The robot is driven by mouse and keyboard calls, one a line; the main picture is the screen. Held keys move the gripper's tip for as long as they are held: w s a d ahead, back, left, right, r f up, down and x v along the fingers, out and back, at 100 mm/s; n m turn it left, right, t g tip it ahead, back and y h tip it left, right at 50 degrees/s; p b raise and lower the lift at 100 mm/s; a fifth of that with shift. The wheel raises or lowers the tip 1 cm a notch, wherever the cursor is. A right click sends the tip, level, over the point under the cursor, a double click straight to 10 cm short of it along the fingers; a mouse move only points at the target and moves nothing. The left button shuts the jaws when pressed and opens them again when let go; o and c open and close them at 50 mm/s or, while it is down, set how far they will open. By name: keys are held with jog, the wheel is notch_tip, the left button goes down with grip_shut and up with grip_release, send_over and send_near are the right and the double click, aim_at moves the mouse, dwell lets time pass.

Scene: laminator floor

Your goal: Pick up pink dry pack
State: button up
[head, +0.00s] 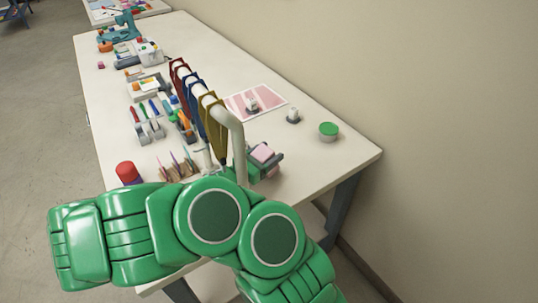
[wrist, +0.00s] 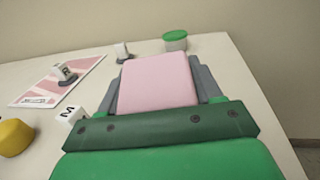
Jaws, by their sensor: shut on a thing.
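The pink dry pack (wrist: 156,82) is a pale pink block between the two grey fingers of my gripper (wrist: 157,75), which is shut on it. In the head view the pink pack (head: 262,152) also shows in my gripper (head: 265,158), near the right part of the table's front end. My green arm hides part of that end. I cannot tell whether the pack touches the table.
The white table (head: 330,165) also holds a pink-and-white sheet (head: 270,97) with a small object on it, a green-lidded tub (head: 328,131) and another small white-topped object (head: 293,116). A rack with coloured hanging bands (head: 205,105) stands left of my gripper. A red cylinder (head: 128,172) is at left.

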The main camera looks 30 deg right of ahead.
aim_at(262, 152)
jog(key=shift+a+r, duration=0.25)
jog(key=shift+r, duration=0.45)
jog(key=shift+a+r, duration=0.2)
jog(key=shift+r, duration=0.5)
jog(key=shift+s+a+r, duration=0.15)
jog(key=shift+a+r, duration=0.6)
jog(key=shift+r, duration=0.35)
jog(key=s+a+r+y, duration=0.1)
jog(key=s+a, duration=0.1)
jog(key=a, duration=0.8)
jog(key=s+a+r+y, duration=0.1)
jog(key=s+a+y, duration=0.1)
jog(key=a, duration=0.7)
jog(key=shift+a+g, duration=0.3)
jog(key=shift+a, duration=0.05)
